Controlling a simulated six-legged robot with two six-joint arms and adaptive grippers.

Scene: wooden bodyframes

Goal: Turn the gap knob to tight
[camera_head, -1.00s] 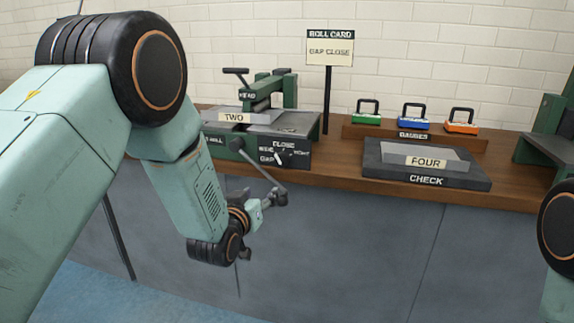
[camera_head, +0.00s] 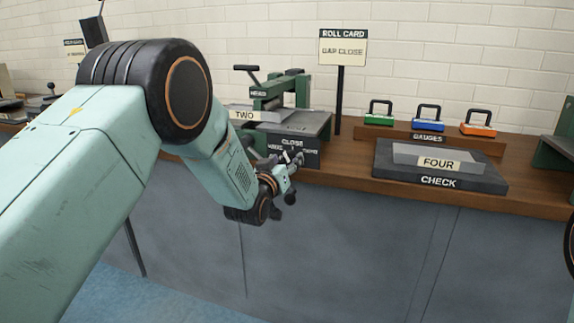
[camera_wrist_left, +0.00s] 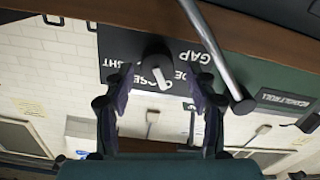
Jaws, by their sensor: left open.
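The gap panel (camera_head: 307,160) is the black front of the green rolling machine, marked WIDE, CLOSE and TIGHT. In the left wrist view, seen upside down, the gap knob (camera_wrist_left: 157,66) is dark and round with a white pointer, roughly towards CLOSE. My left gripper (camera_head: 286,181) is in front of the panel and hides the knob in the head view. In the left wrist view my left gripper (camera_wrist_left: 160,103) is open, its fingers on either side of the knob's line; contact cannot be told. My right gripper is out of view.
A metal crank rod (camera_wrist_left: 212,42) with a black end runs close beside one left finger. A roll card (camera_head: 343,48) reads GAP CLOSE. The CHECK plate (camera_head: 390,178) and several coloured gauges (camera_head: 428,125) stand right on the wooden bench (camera_head: 345,178).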

